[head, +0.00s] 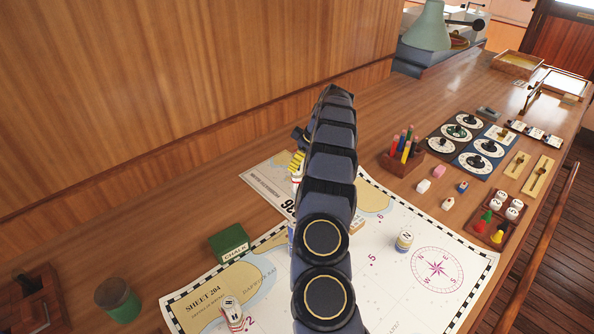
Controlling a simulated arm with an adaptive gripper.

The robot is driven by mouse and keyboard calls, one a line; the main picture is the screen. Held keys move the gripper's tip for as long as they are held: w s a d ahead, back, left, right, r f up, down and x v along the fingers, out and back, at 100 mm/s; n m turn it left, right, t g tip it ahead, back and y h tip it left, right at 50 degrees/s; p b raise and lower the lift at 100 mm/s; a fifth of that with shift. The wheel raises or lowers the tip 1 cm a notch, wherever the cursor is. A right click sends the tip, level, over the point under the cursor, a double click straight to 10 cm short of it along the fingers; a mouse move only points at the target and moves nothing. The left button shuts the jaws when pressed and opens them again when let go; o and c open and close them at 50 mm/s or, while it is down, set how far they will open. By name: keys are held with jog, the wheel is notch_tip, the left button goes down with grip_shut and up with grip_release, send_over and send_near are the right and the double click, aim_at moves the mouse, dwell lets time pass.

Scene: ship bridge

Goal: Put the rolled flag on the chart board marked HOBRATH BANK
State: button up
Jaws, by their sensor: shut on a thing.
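My gripper (298,160) is mostly hidden behind my own arm, with yellow-and-dark parts showing at the arm's left edge. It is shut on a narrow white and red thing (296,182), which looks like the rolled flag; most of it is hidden. It is over or near a pale sheet (264,186) marked with a large number ending in 96, seen upside down. A large chart (435,292) marked SHEET 204 lies in front. I cannot read HOBRATH BANK on either.
A green chalk box (229,243) and a green jar (117,299) stand left. Round markers (404,241) (232,312) stand on the chart. A pencil holder (402,160), dials (467,121) and a peg tray (498,222) are right. The wooden wall (170,90) bounds the back.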

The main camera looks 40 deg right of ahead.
aim_at(297, 171)
jog(key=shift+w+d+f, duration=0.3)
jog(key=shift+w+f, duration=0.1)
jog(key=shift+f, duration=0.3)
notch_tip(297, 171, down, 3)
jog(key=o, duration=1)
jog(key=shift+f, duration=0.1)
jog(key=v, duration=1.2)
jog(key=shift+r, duration=0.2)
